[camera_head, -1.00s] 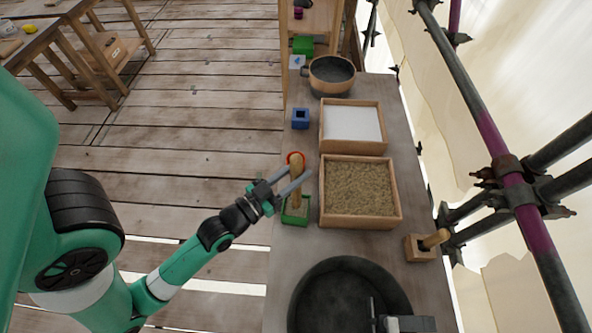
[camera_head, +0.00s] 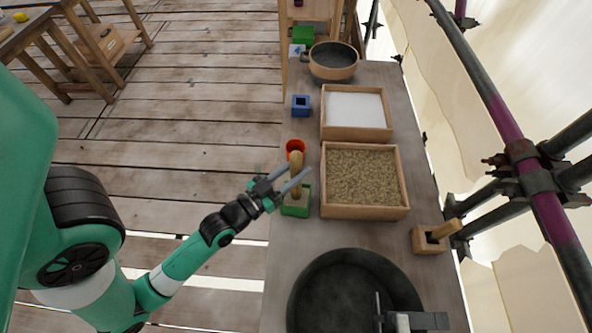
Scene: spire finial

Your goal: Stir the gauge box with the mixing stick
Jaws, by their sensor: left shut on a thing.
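A light wooden stick (camera_head: 296,171) stands nearly upright with its lower end in a small green box (camera_head: 296,209). The stick's lower tip is hidden inside the box. My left gripper (camera_head: 297,172) is shut on the stick, above the green box. My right gripper (camera_head: 415,322) shows only in part at the bottom edge, over the black tub; its jaw opening cannot be made out.
A sand-filled wooden tray (camera_head: 325,210) is just right of the green box. A red cup (camera_head: 296,146) and blue box (camera_head: 301,105) stand behind it. The black tub (camera_head: 298,285) is in front. A wooden block with a peg (camera_head: 430,240) is at right.

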